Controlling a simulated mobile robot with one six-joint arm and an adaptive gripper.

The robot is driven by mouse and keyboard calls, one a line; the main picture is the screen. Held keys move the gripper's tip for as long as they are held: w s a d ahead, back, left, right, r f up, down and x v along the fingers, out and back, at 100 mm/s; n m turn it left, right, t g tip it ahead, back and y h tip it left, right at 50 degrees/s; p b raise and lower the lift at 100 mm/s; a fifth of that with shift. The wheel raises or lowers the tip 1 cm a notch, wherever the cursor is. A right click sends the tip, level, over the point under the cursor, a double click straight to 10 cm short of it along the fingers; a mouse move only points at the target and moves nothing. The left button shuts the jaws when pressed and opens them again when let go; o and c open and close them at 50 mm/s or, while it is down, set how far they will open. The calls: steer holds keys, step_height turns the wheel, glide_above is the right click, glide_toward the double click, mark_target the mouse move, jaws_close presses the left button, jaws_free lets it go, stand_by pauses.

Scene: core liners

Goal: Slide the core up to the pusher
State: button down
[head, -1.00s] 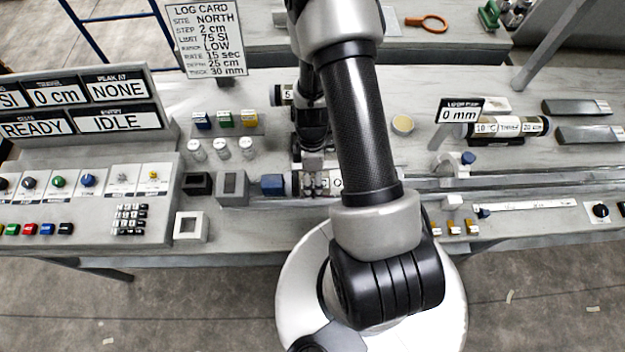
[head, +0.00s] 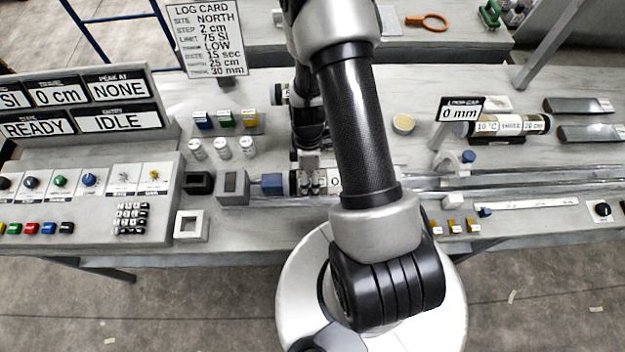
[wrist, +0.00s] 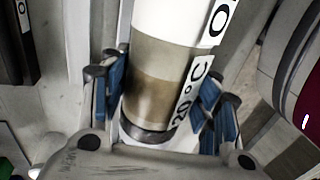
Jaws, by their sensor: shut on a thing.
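The core (wrist: 152,85) is a banded tan and brown cylinder with a white labelled section and a dark end ring. In the wrist view it lies between the blue pads of my gripper (wrist: 157,105), which is shut on it. In the head view my gripper (head: 311,180) is over the core on the rail, and my arm hides the core's right part. A blue block (head: 272,184), perhaps the pusher, stands just left of the core's end. I cannot tell whether they touch.
Another labelled core (head: 510,125) lies in a cradle at the right, by a 0 mm sign (head: 461,109). The control panel (head: 90,200) is at the left. Small blocks (head: 228,119) stand behind the rail.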

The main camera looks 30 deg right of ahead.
steer(key=shift+w+a, duration=0.2)
steer(key=shift+a, duration=0.1)
steer(key=c, duration=1)
jaws_free()
steer(key=shift+c, duration=0.2)
steer(key=o, duration=0.3)
steer(key=shift+w+a, duration=0.2)
steer(key=shift+a, duration=0.2)
steer(key=shift+o, duration=1.3)
steer(key=shift+s+d, duration=0.1)
steer(key=shift+d, duration=0.1)
steer(key=v, duration=1.2)
steer(key=shift+a, duration=0.1)
